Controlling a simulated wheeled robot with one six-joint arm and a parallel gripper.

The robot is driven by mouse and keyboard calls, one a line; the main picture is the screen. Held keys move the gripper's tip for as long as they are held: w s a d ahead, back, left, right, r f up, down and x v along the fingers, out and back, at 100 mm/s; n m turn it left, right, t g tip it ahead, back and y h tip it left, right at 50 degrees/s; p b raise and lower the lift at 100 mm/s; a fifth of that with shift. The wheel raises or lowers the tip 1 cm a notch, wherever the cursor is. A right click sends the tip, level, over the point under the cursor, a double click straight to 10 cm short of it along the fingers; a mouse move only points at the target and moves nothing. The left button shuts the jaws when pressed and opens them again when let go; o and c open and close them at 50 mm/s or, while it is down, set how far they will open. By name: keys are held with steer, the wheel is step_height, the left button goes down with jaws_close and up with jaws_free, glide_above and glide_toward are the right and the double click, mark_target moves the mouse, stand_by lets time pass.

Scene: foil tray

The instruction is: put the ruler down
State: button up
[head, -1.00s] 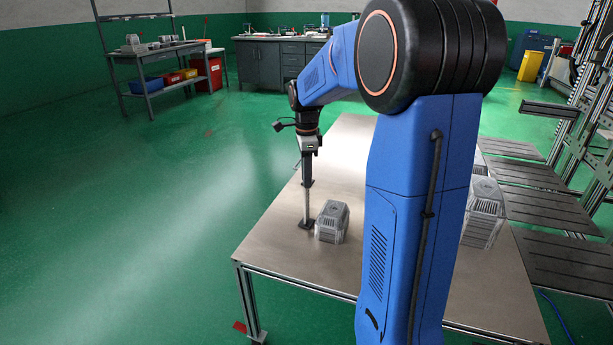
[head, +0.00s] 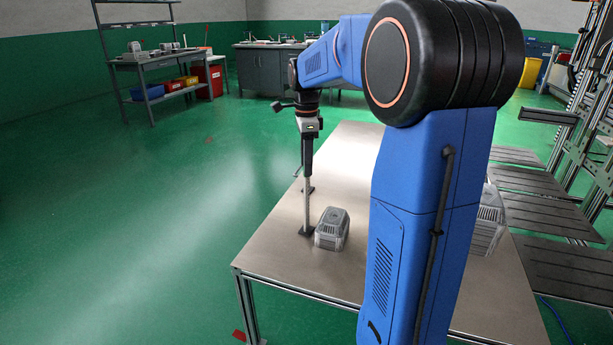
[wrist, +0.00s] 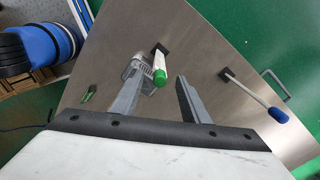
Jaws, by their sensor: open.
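I cannot pick out a ruler for certain in either view. My gripper (head: 307,172) is above the table, over an upright thin rod (head: 307,206) on a small black base. In the wrist view my gripper (wrist: 160,95) has its two grey fingers spread, with nothing held between them. A post with a green and white tip (wrist: 159,72) rises from a black base just beyond the fingertips, apart from them. A second rod with a blue end (wrist: 277,115) stands on another black base to the right. A small green patch (wrist: 88,93) shows at left; I cannot tell what it is.
A grey ribbed housing (head: 331,230) sits on the metal table (head: 285,262), close beside the rod's base. Another ribbed housing (head: 490,222) is partly hidden behind my arm. Dark slatted shelves (head: 548,215) lie to the right. The table's near left part is bare.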

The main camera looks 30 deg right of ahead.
step_height(320, 180, up, 4)
steer(key=shift+r, duration=0.2)
steer(key=shift+s+a+r, duration=0.1)
steer(key=shift+s+a, duration=0.1)
steer(key=shift+s, duration=0.1)
steer(key=s+a+f+n+t, duration=0.1)
steer(key=s+a+f+n, duration=0.2)
steer(key=s, duration=0.7)
steer(key=s+a+f+n+t, duration=0.2)
steer(key=s+a+f+n, duration=0.2)
steer(key=s+a+n, duration=0.3)
steer(key=s+a+f+n+t, duration=0.1)
steer(key=s+a+f+n, duration=0.3)
steer(key=s+n, duration=0.8)
steer(key=shift+s+a+n+t, duration=0.35)
steer(key=shift+a+n+t, duration=0.05)
steer(key=shift+a, duration=0.3)
steer(key=shift+d, duration=0.1)
